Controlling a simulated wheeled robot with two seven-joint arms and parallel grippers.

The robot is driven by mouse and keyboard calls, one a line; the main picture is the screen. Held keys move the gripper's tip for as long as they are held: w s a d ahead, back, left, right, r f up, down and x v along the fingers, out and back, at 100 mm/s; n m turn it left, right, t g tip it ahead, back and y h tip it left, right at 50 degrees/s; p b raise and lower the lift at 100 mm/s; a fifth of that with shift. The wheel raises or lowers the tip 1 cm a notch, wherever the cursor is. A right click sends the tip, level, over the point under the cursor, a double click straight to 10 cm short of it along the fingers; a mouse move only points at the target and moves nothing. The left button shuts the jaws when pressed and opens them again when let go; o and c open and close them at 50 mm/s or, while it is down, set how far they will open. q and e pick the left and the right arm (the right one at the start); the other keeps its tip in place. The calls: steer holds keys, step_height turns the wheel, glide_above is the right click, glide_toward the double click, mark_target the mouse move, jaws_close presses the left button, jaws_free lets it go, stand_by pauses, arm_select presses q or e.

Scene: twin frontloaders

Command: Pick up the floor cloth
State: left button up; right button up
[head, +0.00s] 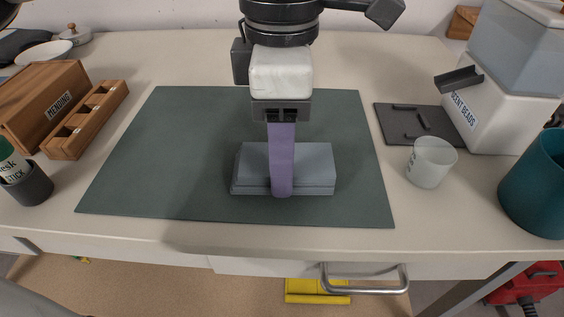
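One gripper (281,118) of mine, which I take to be my right one, points down over the middle of the mat. Its fingers look closed on the top of a narrow purple cloth strip (282,155). The strip hangs straight down in front of a folded grey-blue cloth stack (315,165) lying on the green mat (150,150). Its lower end reaches the stack's front edge; whether it touches is unclear. I cannot tell which cloth is the floor cloth. My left gripper is not in view.
A wooden mending box (45,95) and a green-capped stick in a dark cup (28,180) stand left. A dispenser (510,100), a translucent cup (431,162) and a teal container (540,185) stand right. A yellow object (315,291) lies below the table by a metal handle (365,285).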

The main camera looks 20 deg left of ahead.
arm_select(q)
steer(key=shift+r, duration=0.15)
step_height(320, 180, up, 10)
steer(key=p, duration=0.1)
stand_by(0.3)
